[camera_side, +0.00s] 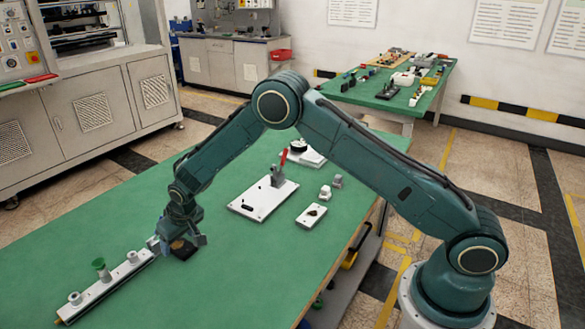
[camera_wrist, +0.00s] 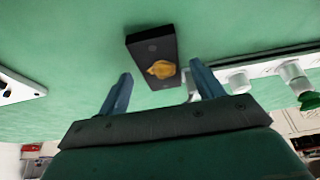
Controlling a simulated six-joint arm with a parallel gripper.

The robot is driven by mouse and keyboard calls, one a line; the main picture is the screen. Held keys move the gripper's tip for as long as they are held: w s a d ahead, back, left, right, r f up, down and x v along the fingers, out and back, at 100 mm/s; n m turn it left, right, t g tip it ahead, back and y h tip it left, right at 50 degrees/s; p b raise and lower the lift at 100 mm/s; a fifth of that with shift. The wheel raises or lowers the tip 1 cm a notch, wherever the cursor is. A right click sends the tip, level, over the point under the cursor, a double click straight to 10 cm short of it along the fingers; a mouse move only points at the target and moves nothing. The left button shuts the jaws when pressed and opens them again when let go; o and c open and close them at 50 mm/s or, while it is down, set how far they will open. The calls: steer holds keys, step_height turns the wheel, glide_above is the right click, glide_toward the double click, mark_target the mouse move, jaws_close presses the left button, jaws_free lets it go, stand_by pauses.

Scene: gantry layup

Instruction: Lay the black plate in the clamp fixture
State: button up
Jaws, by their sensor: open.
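The black plate (camera_side: 185,252) lies on the green table below my gripper, partly hidden by it in the side view. In the wrist view the black plate (camera_wrist: 150,46) is a dark rectangular block with an orange-yellow patch on its face. My gripper (camera_wrist: 161,70) is open, its two blue-grey fingers apart, with the plate's near end showing between and beyond the tips. I cannot tell whether the fingers touch it. My gripper (camera_side: 181,240) is low over the table in the side view. The clamp fixture (camera_side: 252,205), a white base with a red-handled clamp, stands right of the gripper.
A white rail (camera_side: 112,286) with several knobs and a green funnel lies close to the left of my gripper. A small white plate (camera_side: 311,215) with a dark patch and two small blocks (camera_side: 331,187) sit right of the fixture.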

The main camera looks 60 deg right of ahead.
steer(key=v, duration=1.1)
steer(key=shift+r, duration=0.2)
stand_by(0.4)
steer(key=s+d+r, duration=0.4)
steer(key=s+r, duration=0.4)
steer(key=r, duration=0.1)
steer(key=s+d+r, duration=0.4)
steer(key=s+r, duration=0.4)
steer(key=s+d+r, duration=0.1)
steer(key=s+d, duration=0.1)
steer(key=s, duration=0.9)
steer(key=s+d+r+t, duration=0.1)
steer(key=s+d, duration=0.1)
steer(key=s, duration=0.9)
steer(key=shift+r, duration=0.4)
steer(key=shift+o, duration=0.4)
steer(key=shift+s+f, duration=0.15)
steer(key=shift+s, duration=0.15)
steer(key=shift+w, duration=0.15)
